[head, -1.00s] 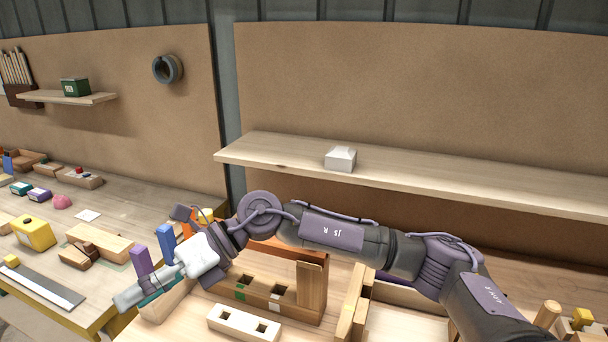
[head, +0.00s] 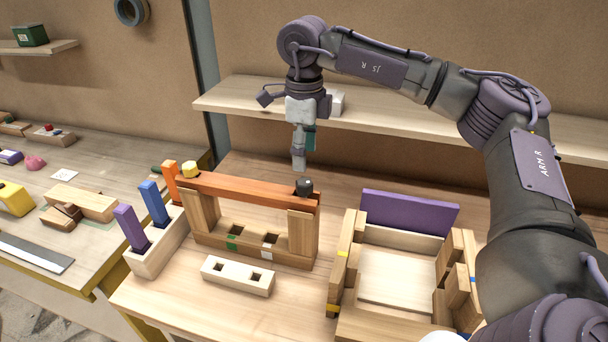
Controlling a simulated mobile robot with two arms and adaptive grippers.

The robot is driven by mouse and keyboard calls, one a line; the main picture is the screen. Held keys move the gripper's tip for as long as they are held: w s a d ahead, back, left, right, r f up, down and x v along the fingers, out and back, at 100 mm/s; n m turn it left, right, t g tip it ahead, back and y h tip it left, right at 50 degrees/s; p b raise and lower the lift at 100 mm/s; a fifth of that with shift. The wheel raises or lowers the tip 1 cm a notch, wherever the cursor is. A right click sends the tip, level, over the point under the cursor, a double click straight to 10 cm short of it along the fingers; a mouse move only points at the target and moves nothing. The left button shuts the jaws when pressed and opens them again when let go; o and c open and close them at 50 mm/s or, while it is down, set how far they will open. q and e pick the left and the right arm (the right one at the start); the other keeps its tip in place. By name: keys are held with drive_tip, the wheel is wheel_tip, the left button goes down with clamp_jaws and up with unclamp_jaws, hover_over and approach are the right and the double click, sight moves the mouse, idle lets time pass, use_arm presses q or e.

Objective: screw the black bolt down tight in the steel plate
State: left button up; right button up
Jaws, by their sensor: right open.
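A black bolt (head: 304,187) stands upright at the right end of an orange-brown wooden beam (head: 245,190), which bridges two wooden posts. Its head shows above the beam; its shank is hidden, so I cannot tell how deep it sits. I see no steel plate around it. My right gripper (head: 299,166) points down just above the black bolt in the picture. It is open and holds nothing that I can see; its fingers look narrow from this side. My left gripper is not in view.
A yellow bolt (head: 190,170) sits at the beam's left end. A rack with purple, blue and orange pieces (head: 158,250) stands at left. A white block with two holes (head: 238,276) lies in front. A wooden box frame with a purple panel (head: 408,212) is at right. A shelf (head: 420,128) runs behind.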

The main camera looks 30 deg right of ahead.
sight(305, 182)
wheel_tip(305, 182, down, 9)
drive_tip(key=shift+f+p, duration=0.1)
drive_tip(key=shift+p, duration=0.95)
drive_tip(key=shift+c, duration=0.2)
clamp_jaws()
drive_tip(key=m+b, duration=0.1)
drive_tip(key=m, duration=0.3)
drive_tip(key=shift+f, duration=0.2)
drive_tip(key=m, duration=0.4)
drive_tip(key=shift+s+a+f+b, duration=0.1)
drive_tip(key=shift+s+b, duration=0.05)
drive_tip(key=shift+b, duration=0.2)
